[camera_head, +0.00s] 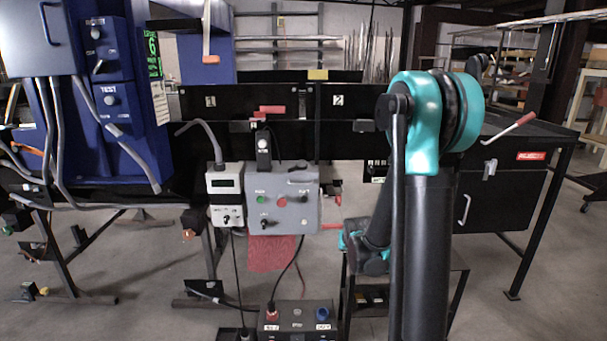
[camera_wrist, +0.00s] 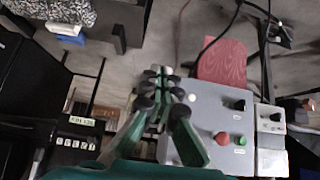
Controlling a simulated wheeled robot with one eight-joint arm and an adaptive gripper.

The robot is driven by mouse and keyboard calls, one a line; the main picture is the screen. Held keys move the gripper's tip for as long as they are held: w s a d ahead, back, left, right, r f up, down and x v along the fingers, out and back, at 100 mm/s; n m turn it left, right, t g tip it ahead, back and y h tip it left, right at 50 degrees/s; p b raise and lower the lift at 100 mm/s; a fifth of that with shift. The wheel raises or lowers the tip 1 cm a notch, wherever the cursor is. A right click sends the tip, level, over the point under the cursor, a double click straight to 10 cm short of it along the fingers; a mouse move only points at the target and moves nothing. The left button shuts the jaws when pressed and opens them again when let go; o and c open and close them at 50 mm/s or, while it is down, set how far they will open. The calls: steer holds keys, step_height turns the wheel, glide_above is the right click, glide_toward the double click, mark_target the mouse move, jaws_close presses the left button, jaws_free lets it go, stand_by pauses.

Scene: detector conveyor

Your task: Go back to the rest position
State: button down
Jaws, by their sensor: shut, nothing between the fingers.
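My gripper (camera_wrist: 160,85) shows in the wrist view, its dark fingertips together and nothing between them. In that view it lies over the left edge of the grey control box (camera_wrist: 205,105); I cannot tell the gap between them. In the head view the control box (camera_head: 283,215) carries a green and a red button and hangs at the front of the black conveyor. My teal and black arm rises at the right of the head view and bends down to a wrist just right of the box. The fingers are hard to make out there.
A grey meter box (camera_head: 226,196) adjoins the control box on the left. A dark box with red and blue knobs (camera_head: 297,318) is below. A blue cabinet (camera_head: 110,100) stands left, a black workbench (camera_head: 512,175) right.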

steer(key=s+d+r+g, duration=0.1)
steer(key=s+g, duration=0.3)
steer(key=s, duration=2.3)
steer(key=shift+s+d, duration=0.25)
steer(key=shift+d, duration=0.4)
